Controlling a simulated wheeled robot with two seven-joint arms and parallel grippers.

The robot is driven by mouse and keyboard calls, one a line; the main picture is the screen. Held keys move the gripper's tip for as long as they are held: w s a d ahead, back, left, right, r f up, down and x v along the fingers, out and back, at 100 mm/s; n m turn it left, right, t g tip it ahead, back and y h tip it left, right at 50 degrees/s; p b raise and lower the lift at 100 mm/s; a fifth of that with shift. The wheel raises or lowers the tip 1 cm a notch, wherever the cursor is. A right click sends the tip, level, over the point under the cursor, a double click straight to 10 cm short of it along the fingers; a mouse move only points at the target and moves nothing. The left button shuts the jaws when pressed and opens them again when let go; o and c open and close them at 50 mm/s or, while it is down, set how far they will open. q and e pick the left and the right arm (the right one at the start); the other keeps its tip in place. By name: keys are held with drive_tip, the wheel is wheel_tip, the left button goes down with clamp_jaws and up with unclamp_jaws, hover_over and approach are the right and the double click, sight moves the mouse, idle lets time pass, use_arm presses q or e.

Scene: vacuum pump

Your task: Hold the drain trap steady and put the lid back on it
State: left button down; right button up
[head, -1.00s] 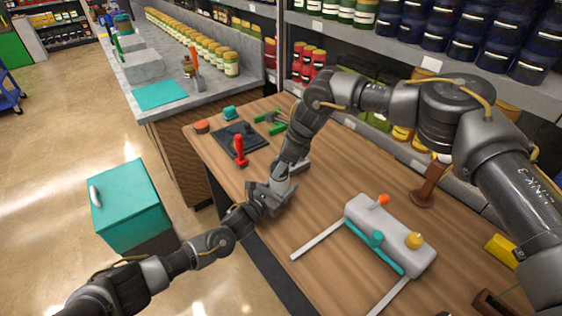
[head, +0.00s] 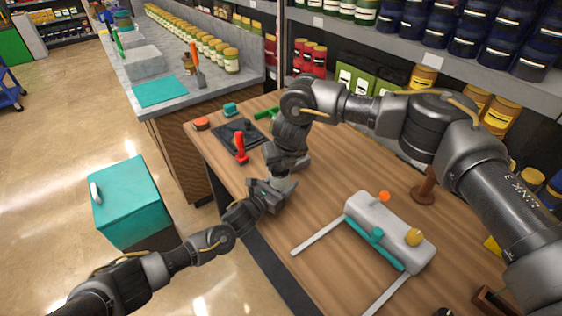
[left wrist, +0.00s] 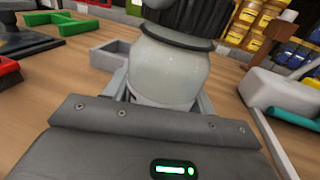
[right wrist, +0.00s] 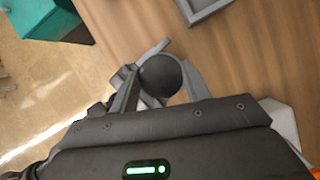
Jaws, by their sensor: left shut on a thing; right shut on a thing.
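The drain trap is a pale, cloudy jar (left wrist: 168,72) in the left wrist view. My left gripper (left wrist: 162,98) is shut around its lower body, and the trap stands about upright. A dark flat rim (left wrist: 178,37) tops the jar. My right gripper (right wrist: 160,88) is shut on the dark round lid (right wrist: 160,75), seen from above in the right wrist view. The lid is over the trap, but I cannot tell whether it is seated. In the head view my left gripper (head: 270,194) and right gripper (head: 284,178) meet at the table's front edge and mostly hide the trap.
A grey pump body (head: 395,235) with teal, orange and yellow fittings lies to the right on the wooden table (head: 330,185). A small grey tray (left wrist: 112,57) is close behind the trap. A dark mat (head: 232,136) and a red-handled tool (head: 241,150) are further left.

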drive_tip(key=m, duration=0.1)
drive_tip(key=m+h, duration=0.1)
drive_tip(key=m, duration=0.1)
drive_tip(key=m+h, duration=0.1)
drive_tip(key=m, duration=0.1)
drive_tip(key=shift+a, duration=0.25)
drive_tip(key=m+h, duration=0.1)
drive_tip(key=m, duration=0.2)
drive_tip(key=m+h, duration=0.1)
drive_tip(key=m, duration=0.2)
drive_tip(key=shift+s+g, duration=0.1)
drive_tip(key=shift+g, duration=0.2)
drive_tip(key=o, duration=0.9)
drive_tip(key=shift+d, duration=0.1)
drive_tip(key=shift+r, duration=2.25)
drive_tip(key=shift+c, duration=0.2)
